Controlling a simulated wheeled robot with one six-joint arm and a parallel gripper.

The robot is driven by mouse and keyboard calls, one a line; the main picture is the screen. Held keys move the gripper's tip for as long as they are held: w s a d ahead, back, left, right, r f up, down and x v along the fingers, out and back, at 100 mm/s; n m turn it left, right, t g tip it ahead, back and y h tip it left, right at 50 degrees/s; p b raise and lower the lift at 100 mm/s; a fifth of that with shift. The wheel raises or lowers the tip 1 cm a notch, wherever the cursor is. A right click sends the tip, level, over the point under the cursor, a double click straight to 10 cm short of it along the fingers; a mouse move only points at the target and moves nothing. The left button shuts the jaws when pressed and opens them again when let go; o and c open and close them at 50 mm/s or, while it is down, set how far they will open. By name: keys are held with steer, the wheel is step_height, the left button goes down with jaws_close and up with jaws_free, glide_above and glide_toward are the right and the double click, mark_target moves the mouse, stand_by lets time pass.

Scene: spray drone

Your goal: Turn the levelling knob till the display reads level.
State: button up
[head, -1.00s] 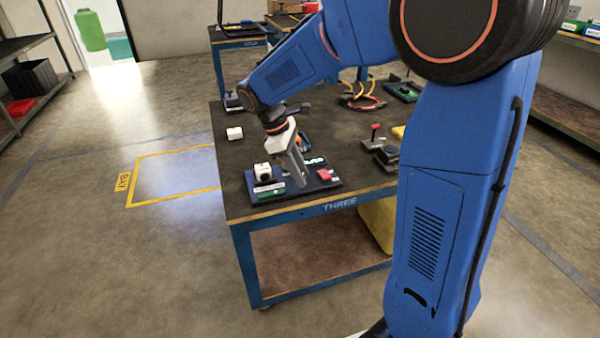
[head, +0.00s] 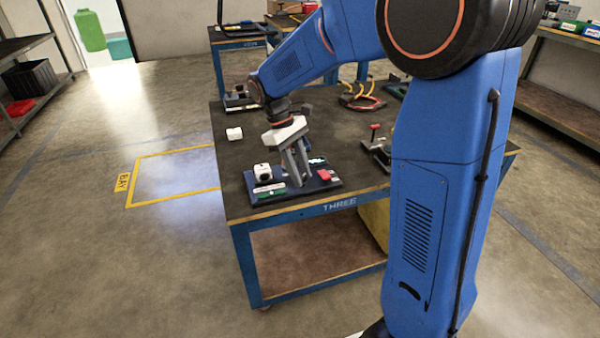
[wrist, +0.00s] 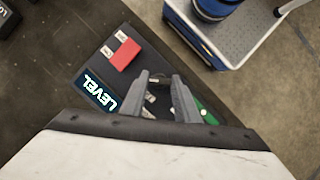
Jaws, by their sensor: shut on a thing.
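A dark blue panel (head: 341,186) lies on the bench marked THREE. My gripper (head: 298,184) points down onto its middle, its two fingers shut on the levelling knob. The display (wrist: 95,92) on the panel shows the word LEVEL in pale glowing letters. It is small in the head view (head: 317,161).
On the panel are a red block (head: 325,175), a white block (head: 263,173) and a green strip (head: 271,191). A white piece (head: 234,133) lies on the bench (head: 235,207). A red-topped lever device (head: 375,138) stands to the right.

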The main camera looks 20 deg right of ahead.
steer(key=shift+m+y, duration=0.3)
steer(key=shift+m, duration=0.2)
steer(key=o, duration=1)
steer(key=shift+o, duration=0.2)
steer(key=v, duration=1.7)
steer(key=shift+r, duration=0.15)
steer(key=shift+w, duration=0.15)
